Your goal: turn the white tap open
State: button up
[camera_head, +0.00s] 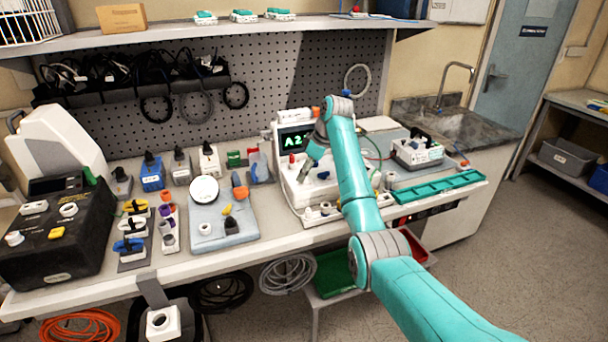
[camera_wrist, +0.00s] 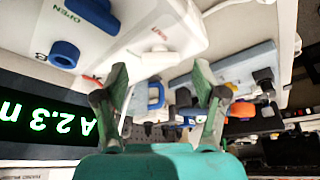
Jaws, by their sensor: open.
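The infusion pump (camera_head: 289,190) stands on the bench, with a lit green display (camera_head: 296,141) reading "A2" in the head view. In the wrist view its white front (camera_wrist: 130,35) fills the upper left, with an "OPEN" label and blue knobs (camera_wrist: 64,54). A small white part, probably the white tap (camera_wrist: 155,64), shows beyond and between my fingertips under a red label. I cannot tell its turn position. My gripper (camera_head: 304,174) is in front of the pump; in the wrist view (camera_wrist: 162,76) its fingers are apart, with nothing visibly gripped. My arm hides the pump's right side.
A grey tray (camera_head: 222,226) with a round white dial stands left of the pump. A teal tray (camera_head: 438,187) and a white caddy (camera_head: 418,152) are to the right. A pegboard (camera_head: 270,75) rises behind, under a shelf (camera_head: 200,32). Bottles and connectors crowd the bench's left.

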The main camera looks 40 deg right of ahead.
jog(key=v, duration=0.5)
jog(key=shift+s+r, duration=0.2)
jog(key=shift+r, duration=0.15)
